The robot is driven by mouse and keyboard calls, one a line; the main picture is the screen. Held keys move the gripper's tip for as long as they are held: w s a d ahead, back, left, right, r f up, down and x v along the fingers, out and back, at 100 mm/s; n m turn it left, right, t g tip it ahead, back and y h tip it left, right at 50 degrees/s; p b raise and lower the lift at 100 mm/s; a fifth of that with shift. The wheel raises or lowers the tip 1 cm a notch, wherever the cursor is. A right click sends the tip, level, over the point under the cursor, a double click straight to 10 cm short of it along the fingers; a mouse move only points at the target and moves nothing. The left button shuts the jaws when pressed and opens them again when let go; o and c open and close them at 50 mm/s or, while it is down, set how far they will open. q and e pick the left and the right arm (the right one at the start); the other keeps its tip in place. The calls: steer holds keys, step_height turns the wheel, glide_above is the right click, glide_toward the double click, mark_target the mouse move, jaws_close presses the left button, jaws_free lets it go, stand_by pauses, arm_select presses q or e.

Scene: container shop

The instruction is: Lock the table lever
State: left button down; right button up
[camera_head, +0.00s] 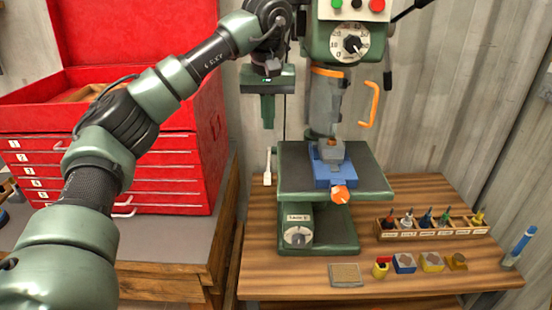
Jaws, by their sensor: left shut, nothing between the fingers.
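A green drill press stands on the wooden bench, with its work table (365,185) at mid height. A small pale lever (267,168) stands upright at the left edge of that table; it looks like the table lever. My left gripper (268,124) hangs fingers down, shut and empty, above the lever in the picture, with a visible gap between them. Its depth relative to the lever is hard to tell. A blue vise (335,178) with an orange knob sits on the work table. My right gripper is out of view.
The press head (345,42) and an orange guard (369,105) are right of my gripper. A red tool chest (110,172) stands left. A bit rack (433,227) and small blocks lie on the bench (420,280) at right. A dial (298,235) is below the table.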

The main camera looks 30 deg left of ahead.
arm_select(q)
steer(key=s, duration=0.2)
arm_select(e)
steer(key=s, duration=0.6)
arm_select(q)
steer(key=p, duration=0.5)
glide_above(269, 174)
steer(key=f, duration=1.2)
steer(key=shift+s+d, duration=0.15)
steer(key=shift+s, duration=0.2)
steer(key=shift+s+d+f, duration=0.1)
steer(key=shift+s+f, duration=0.05)
steer(key=shift+f, duration=0.55)
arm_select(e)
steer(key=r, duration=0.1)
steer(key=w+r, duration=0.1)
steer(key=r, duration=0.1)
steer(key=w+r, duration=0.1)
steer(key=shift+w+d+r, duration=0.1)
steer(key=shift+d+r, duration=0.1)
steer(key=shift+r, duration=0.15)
arm_select(q)
steer(key=shift+f, duration=0.1)
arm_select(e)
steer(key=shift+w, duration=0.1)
